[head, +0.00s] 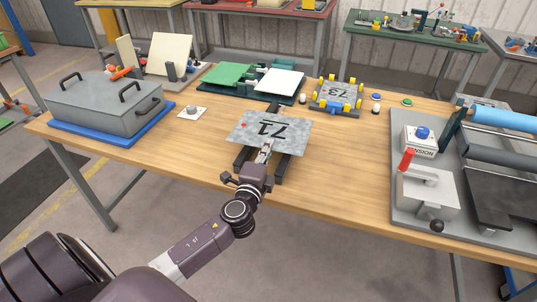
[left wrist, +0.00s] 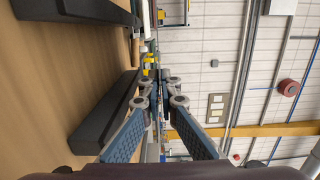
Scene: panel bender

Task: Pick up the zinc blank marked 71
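The zinc blank marked 71 (head: 250,133) is a flat grey mottled sheet in the middle of the table, over dark rails (head: 282,167). A small red dot shows at its left side. My left gripper (head: 265,148) is at the blank's near edge, with one finger over its top face. In the left wrist view the fingertips (left wrist: 160,88) are close together, with the thin sheet edge-on between them; they look shut on it. Whether the blank touches the rails is hard to tell. My right gripper is not in view.
A grey lidded box (head: 105,103) on a blue base stands left. A green-and-white tray (head: 250,82) is behind. A fixture with yellow posts (head: 359,105) holds a sheet behind right. Bare wood lies at the front left.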

